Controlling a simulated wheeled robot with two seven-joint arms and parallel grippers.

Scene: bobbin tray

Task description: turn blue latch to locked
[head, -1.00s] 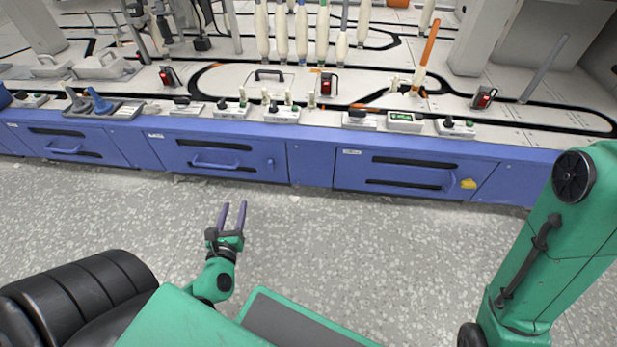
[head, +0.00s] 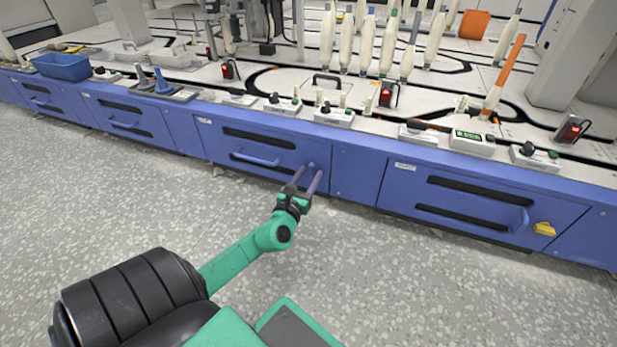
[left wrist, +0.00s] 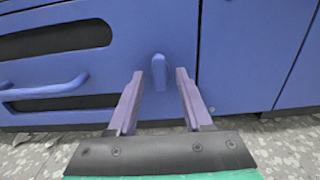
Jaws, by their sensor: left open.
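The blue latch (left wrist: 158,72) is a small rounded knob on the front of a blue panel, standing upright in the left wrist view. In the head view the latch (head: 312,166) shows just beyond the fingertips. My left gripper (head: 306,179) is open, its two purple fingers pointing at the panel. In the left wrist view the left gripper (left wrist: 157,85) has its fingers on either side of the latch's line, with the latch between and slightly above the tips. I cannot tell whether the fingers reach around it. My right gripper is not in view.
A blue drawer handle (head: 255,158) sticks out left of the latch. A yellow latch (head: 544,229) sits on the panel at the right. Control boxes (head: 334,115) line the bench edge above. The speckled floor in front is clear.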

